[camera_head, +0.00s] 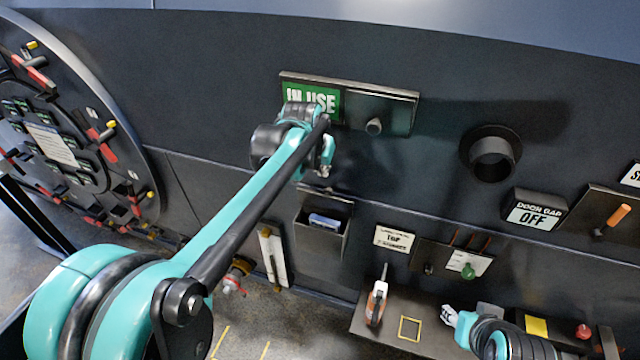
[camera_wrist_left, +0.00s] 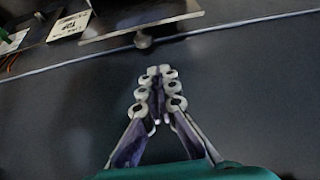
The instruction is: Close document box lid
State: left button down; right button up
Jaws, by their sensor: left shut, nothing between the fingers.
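The document box (camera_head: 318,240) is a dark bin on the wall with a blue item (camera_head: 325,221) in its open front. A dark flap (camera_head: 327,196) at its top looks like the lid, standing raised. In the left wrist view a dark plate with a pale edge (camera_wrist_left: 140,27) and a small knob (camera_wrist_left: 144,41) shows ahead of the fingers; it seems to be the lid. My left gripper (camera_head: 325,172) is just above the box, shut and empty, and its fingers (camera_wrist_left: 158,72) are apart from the knob. My right gripper (camera_head: 449,315) is low on the right; its fingers are too small to judge.
An "IN USE" sign panel (camera_head: 390,97) is behind and above my left wrist. A pipe stub (camera_head: 490,152) and a "DOCK CAP OFF" box (camera_head: 534,212) are on the wall to the right. A shelf (camera_head: 400,345) below holds an orange-and-white tool (camera_head: 376,303).

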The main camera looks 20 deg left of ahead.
aim_at(320, 195)
pick_arm(q)
jog(key=shift+s+f+p, duration=0.25)
jog(key=shift+s+f, duration=0.1)
jog(key=shift+f, duration=0.4)
jog(key=shift+s+f+p, duration=0.3)
jog(key=shift+s+f, duration=0.05)
jog(key=shift+f, duration=0.35)
jog(key=shift+s+f+p, duration=0.25)
jog(key=shift+s+f, duration=0.1)
jog(key=shift+f, duration=0.4)
jog(key=shift+w+f, duration=0.1)
jog(key=shift+w, duration=0.1)
pick_arm(e)
jog(key=shift+w+r, duration=0.1)
jog(key=shift+r, duration=0.7)
